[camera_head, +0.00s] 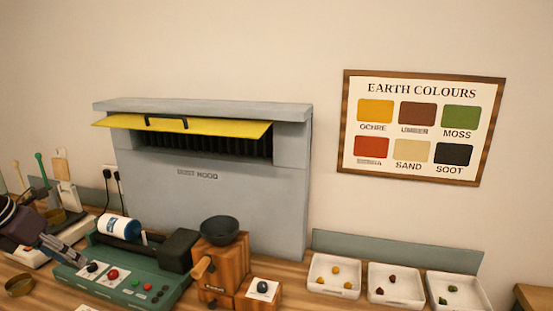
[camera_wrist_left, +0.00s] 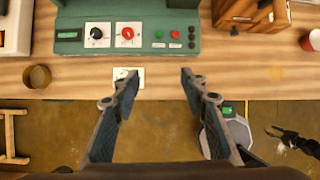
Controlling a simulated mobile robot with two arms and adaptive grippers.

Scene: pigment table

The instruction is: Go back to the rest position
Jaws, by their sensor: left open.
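My left gripper (camera_head: 72,252) comes in from the left in the head view, in front of the green machine (camera_head: 128,272). In the left wrist view, its two fingers (camera_wrist_left: 158,82) are wide apart with nothing between them. The right gripper does not show in the head view.
A wooden mill (camera_head: 218,262) with a dark bowl stands right of the machine. White trays (camera_head: 333,291) with coloured lumps stand further right. A grey hood (camera_head: 230,205) with a raised yellow flap is behind. A brass cup (camera_wrist_left: 37,77) sits near the table's front edge (camera_wrist_left: 70,93).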

